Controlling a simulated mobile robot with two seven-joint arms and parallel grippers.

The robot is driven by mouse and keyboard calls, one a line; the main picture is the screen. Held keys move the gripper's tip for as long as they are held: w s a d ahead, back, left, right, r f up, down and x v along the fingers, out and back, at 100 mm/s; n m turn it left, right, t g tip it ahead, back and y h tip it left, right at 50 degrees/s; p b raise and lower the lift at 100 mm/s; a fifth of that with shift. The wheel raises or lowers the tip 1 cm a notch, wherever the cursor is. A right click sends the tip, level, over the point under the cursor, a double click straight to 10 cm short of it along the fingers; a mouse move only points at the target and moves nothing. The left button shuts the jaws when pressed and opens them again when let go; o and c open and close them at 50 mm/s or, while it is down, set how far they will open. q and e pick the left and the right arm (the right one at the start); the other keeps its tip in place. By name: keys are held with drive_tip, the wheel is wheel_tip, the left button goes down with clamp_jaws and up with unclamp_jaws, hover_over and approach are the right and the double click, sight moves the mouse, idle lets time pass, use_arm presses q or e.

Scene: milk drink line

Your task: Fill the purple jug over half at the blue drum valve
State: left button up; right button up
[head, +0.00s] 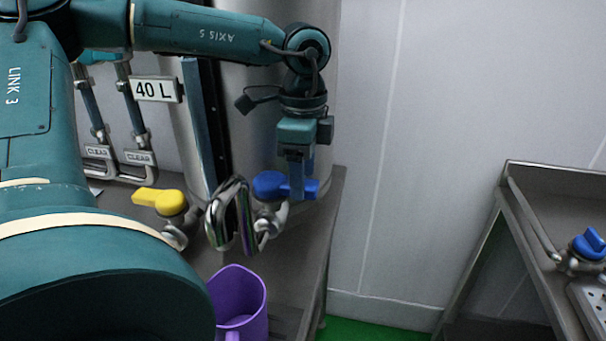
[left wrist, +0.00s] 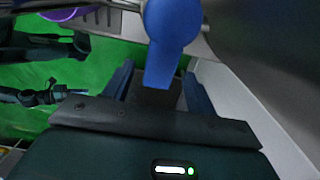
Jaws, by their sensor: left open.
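The purple jug (head: 252,298) stands upright on the steel bench, below the chrome spouts (head: 232,215); my arm hides part of its left side. I see no stream falling into it, and its fill level cannot be told. A bit of purple, likely its rim, shows in the left wrist view (left wrist: 60,14). The blue drum valve handle (head: 268,184) points to the right. My left gripper (head: 300,190) is open at the handle's right end. In the left wrist view the blue handle (left wrist: 172,35) reaches between the spread fingers (left wrist: 158,88). My right gripper is not in view.
A yellow valve handle (head: 160,200) sits left of the spouts. The steel drum (head: 262,140) with a 40 L label (head: 156,89) stands close behind. Sight tubes (head: 130,110) are at the left. Another steel table with a blue valve (head: 590,244) stands at the right.

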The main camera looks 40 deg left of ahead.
use_arm(q)
drive_tip(key=shift+f, duration=0.5)
clamp_jaws()
idle(0.3)
